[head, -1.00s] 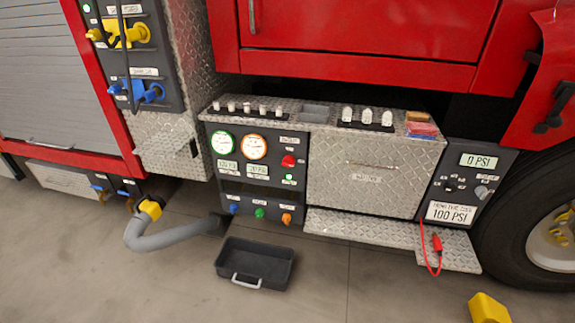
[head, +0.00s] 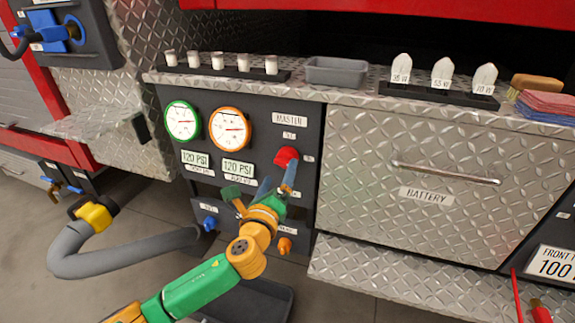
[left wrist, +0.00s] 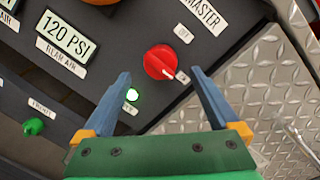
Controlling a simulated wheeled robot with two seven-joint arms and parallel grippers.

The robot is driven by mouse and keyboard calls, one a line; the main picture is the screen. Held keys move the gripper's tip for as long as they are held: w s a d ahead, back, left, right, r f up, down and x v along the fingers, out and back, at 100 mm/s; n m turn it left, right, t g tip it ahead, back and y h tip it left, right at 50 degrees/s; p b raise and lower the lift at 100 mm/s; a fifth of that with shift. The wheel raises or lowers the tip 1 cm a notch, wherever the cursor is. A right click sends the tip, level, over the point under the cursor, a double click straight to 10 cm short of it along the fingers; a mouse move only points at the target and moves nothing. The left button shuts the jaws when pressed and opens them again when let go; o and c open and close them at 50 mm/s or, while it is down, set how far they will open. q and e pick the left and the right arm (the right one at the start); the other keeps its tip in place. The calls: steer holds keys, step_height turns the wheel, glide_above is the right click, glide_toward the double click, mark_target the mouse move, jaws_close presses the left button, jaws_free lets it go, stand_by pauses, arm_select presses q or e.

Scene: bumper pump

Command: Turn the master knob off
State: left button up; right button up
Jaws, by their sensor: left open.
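The red master knob (head: 286,156) is on the dark panel below the MASTER label (head: 290,120). In the left wrist view the knob (left wrist: 159,60) has a white mark at its lower right. An OFF label (left wrist: 184,34) sits to its upper right and a lit green light (left wrist: 132,95) to its lower left. My left gripper (head: 278,183) is open and empty, with its fingertips just below the knob in the head view. In the left wrist view the fingers (left wrist: 160,74) stand on either side of the knob, apparently apart from it. My right gripper is not in view.
Two gauges (head: 223,129) are left of the knob. The diamond-plate battery drawer (head: 400,180) is to the right. A counter above holds several cups, a grey tray (head: 346,71) and tags. An orange knob (head: 285,245) and a black bin (head: 250,298) are below.

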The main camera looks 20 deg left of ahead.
mark_target(284, 163)
arm_select(q)
steer(key=w, duration=0.2)
steer(key=w+b, duration=0.1)
steer(key=w, duration=0.2)
steer(key=shift+w+a+r, duration=0.1)
steer(key=shift+w+a, duration=0.05)
steer(key=shift+a, duration=0.05)
steer(key=c, duration=1.4)
steer(key=shift+o, duration=0.2)
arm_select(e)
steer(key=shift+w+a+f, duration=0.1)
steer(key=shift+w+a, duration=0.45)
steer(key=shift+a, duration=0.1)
